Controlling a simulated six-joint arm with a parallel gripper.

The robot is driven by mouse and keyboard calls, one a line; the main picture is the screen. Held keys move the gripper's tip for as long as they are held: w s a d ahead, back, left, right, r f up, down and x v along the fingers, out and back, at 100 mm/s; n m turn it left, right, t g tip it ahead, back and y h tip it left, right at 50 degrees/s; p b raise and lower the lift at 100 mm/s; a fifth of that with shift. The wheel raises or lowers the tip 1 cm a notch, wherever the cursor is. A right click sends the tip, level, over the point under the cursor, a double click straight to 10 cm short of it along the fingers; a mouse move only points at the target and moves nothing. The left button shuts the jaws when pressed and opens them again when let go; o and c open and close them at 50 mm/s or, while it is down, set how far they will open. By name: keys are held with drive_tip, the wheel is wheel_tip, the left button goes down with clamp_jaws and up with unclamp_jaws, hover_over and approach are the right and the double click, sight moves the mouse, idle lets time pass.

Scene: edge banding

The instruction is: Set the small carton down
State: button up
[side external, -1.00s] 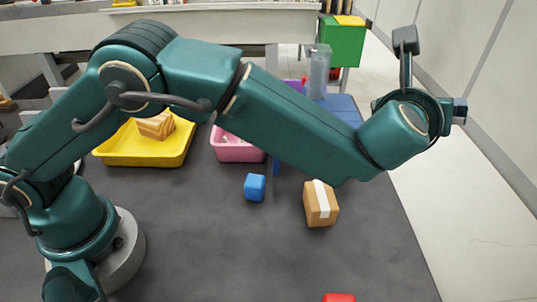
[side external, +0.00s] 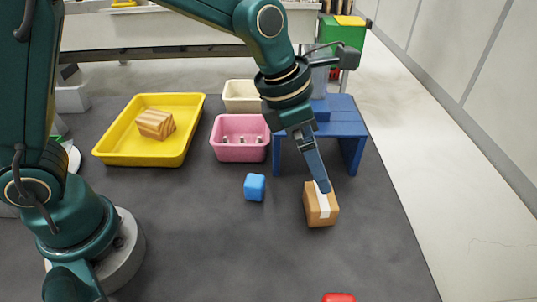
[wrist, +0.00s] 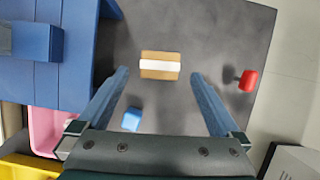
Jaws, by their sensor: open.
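The small carton (side external: 318,208) is a brown box with a white strip of tape across it. It rests on the dark table in the side view, to the right of a blue cube. In the wrist view the carton (wrist: 160,66) lies ahead of the fingertips, roughly centred between them. My gripper (side external: 322,187) points down at the carton from above and behind it. My gripper (wrist: 160,75) is open, with its two blue fingers wide apart and nothing between them. Whether a fingertip touches the carton cannot be told.
A blue cube (side external: 255,187) lies left of the carton. A blue stand (side external: 345,130) is behind it. A pink bin (side external: 240,150), a cream bin (side external: 241,96) and a yellow tray (side external: 190,130) with a wooden block (side external: 155,124) stand further back. A red object (side external: 339,298) lies at the front.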

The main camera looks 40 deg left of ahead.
sight(321, 195)
wheel_tip(321, 195, down, 5)
drive_tip(key=shift+d+r, duration=0.15)
drive_tip(key=shift+x, duration=2.55)
drive_tip(key=c, duration=1.2)
